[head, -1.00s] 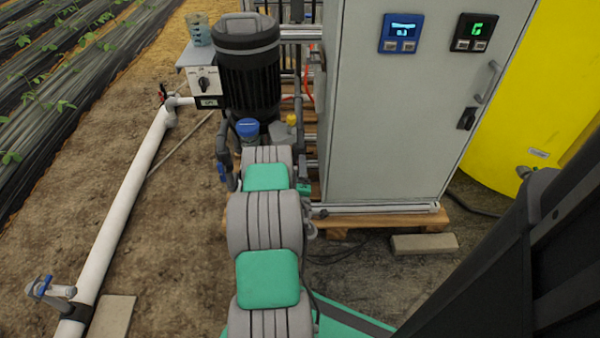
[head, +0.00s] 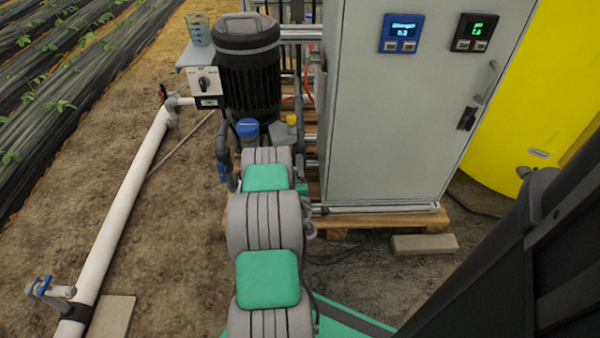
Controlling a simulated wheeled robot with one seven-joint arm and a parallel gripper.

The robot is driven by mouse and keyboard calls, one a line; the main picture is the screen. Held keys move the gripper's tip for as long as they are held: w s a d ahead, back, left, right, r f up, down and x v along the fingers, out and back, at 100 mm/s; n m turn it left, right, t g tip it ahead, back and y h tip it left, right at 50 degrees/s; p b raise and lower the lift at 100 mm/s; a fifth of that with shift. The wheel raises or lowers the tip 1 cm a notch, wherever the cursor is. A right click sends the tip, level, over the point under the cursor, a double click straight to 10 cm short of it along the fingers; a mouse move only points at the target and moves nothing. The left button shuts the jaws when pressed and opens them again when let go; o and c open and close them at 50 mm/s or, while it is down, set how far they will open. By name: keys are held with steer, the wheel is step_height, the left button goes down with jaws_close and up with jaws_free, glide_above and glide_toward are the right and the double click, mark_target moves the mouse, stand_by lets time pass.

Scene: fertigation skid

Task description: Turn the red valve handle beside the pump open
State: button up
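A small red valve handle (head: 162,94) shows at the far end of the white pipe (head: 122,205), left of the pump's black motor (head: 248,78). It is too small to tell how far it is turned. My grey and green arm reaches forward from the bottom middle toward the pump. Its far end is at the foot of the motor, and my gripper is hidden behind my own arm links. I cannot see whether it touches anything.
A switch box (head: 206,84) sits between the red handle and the motor. A grey cabinet (head: 410,120) on a wooden pallet (head: 390,221) stands right of my arm. A blue-handled valve (head: 48,288) is at front left. Bare soil lies left of my arm.

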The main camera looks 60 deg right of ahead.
steer(key=shift+o, duration=1)
steer(key=v, duration=0.8)
steer(key=shift+d, duration=0.1)
